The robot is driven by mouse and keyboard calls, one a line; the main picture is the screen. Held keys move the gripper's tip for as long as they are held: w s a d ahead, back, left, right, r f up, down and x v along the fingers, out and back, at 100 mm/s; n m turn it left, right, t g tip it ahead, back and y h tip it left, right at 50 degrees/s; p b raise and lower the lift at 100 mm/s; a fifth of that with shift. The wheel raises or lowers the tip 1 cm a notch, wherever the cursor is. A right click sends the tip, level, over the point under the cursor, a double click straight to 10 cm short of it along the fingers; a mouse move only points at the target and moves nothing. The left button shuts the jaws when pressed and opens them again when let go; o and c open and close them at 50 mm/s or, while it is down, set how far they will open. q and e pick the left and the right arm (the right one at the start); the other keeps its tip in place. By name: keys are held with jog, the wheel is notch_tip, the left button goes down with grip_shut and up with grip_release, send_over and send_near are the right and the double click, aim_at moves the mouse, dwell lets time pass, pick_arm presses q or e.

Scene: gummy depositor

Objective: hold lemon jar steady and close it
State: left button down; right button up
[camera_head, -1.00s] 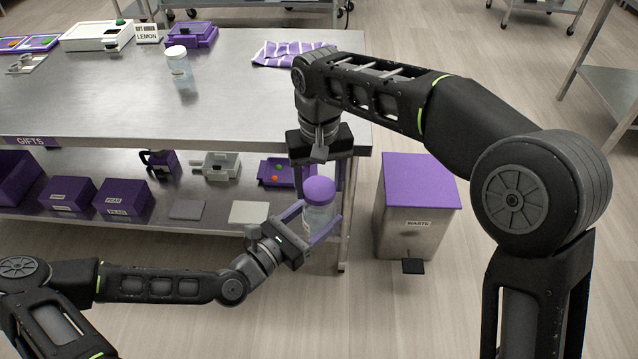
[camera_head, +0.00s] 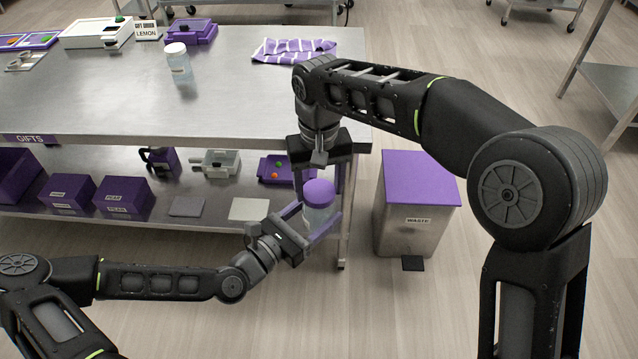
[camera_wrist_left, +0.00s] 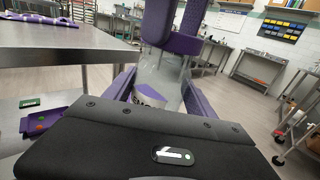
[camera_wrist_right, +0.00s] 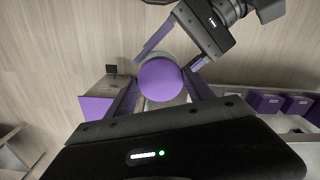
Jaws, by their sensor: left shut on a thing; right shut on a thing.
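A clear jar (camera_head: 318,217) with a purple lid (camera_head: 319,193) is held in the air in front of the table's right end. My left gripper (camera_head: 318,222) is shut around the jar's body from the left. My right gripper (camera_head: 321,185) comes down from above and is shut on the purple lid. In the right wrist view the lid (camera_wrist_right: 160,79) shows as a round purple disc between the fingers. In the left wrist view the jar (camera_wrist_left: 157,80) sits between the purple fingers, with a label partly visible. The lid sits on top of the jar; whether it is fully tight cannot be told.
The steel table (camera_head: 120,95) carries another white-lidded jar (camera_head: 178,60), a striped cloth (camera_head: 292,51) and a LEMON sign (camera_head: 147,31). Its lower shelf holds purple boxes (camera_head: 122,197) and trays. A purple-topped waste bin (camera_head: 419,180) stands right of the held jar.

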jog(key=shift+f, duration=0.55)
dwell(0.5)
